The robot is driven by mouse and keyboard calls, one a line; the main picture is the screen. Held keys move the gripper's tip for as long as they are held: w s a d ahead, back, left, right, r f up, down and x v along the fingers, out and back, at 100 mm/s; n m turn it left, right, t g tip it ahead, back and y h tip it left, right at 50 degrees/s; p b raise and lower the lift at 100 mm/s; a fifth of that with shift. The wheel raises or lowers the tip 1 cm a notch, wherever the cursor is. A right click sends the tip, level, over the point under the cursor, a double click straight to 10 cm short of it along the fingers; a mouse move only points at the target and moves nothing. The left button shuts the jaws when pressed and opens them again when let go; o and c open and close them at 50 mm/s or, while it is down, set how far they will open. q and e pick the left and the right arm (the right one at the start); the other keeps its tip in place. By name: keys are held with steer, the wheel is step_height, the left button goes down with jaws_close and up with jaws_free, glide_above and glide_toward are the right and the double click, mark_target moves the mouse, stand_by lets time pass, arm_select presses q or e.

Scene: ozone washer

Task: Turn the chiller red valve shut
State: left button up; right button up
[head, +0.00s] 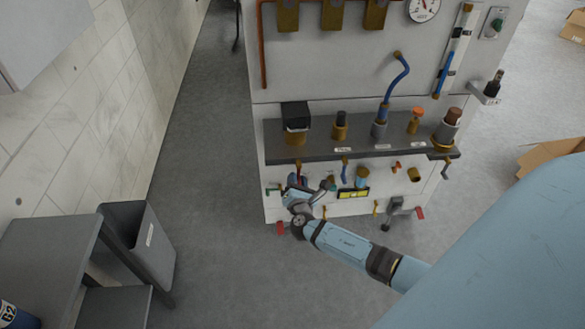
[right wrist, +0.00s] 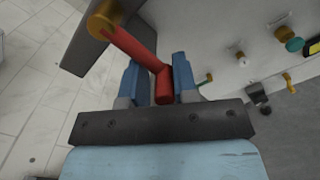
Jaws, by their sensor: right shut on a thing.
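The red valve handle (right wrist: 138,50) is a red lever running from a round brass pivot (right wrist: 101,22) down to a short red grip (right wrist: 163,88). My right gripper (right wrist: 159,72) is shut on the grip, one blue finger on each side of it. In the head view, my right gripper (head: 296,185) is at the lower left of the panel front, under the dark shelf, and mostly hides the handle. My left gripper is not in view.
The dark shelf (head: 360,142) with several fittings juts out above my gripper. A green-handled valve (head: 274,190) sits close to its left, and a yellow-framed display (head: 353,193) to its right. A grey bin (head: 158,255) stands at the left. Floor between bin and panel is clear.

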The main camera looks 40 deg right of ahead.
steer(key=shift+s+d+n, duration=0.15)
steer(key=shift+d+n, duration=0.25)
steer(key=shift+n, duration=0.1)
steer(key=shift+d, duration=0.2)
steer(key=o, duration=0.7)
steer(key=shift+s+d, duration=0.1)
steer(key=shift+o, duration=0.2)
steer(key=shift+a, duration=0.2)
